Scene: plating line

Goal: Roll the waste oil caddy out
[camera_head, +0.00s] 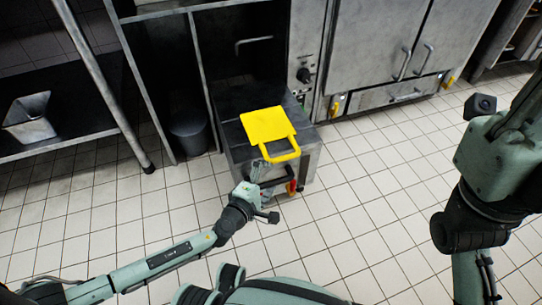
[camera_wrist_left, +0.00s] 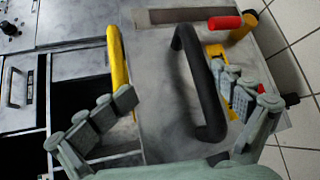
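The waste oil caddy (camera_head: 238,140) is a dark grey metal box on castors, with a yellow panel and yellow loop handle (camera_head: 283,152) on top. It stands in the bay under the cooking line, its front end out over the tiles. A black bar handle (camera_wrist_left: 203,82) is on its front. My left gripper (camera_head: 260,170) is at this front. In the left wrist view its fingers (camera_wrist_left: 182,104) are spread wide, with the black handle between them and a gap on each side. My right arm is at the right; its finger state cannot be made out.
A grey bin (camera_head: 190,136) stands left of the caddy. A steel oven (camera_head: 372,45) with a control knob is to its right. A steel table (camera_head: 70,125) with a metal pan (camera_head: 30,118) is at the left. The tiled floor (camera_head: 350,200) in front is clear.

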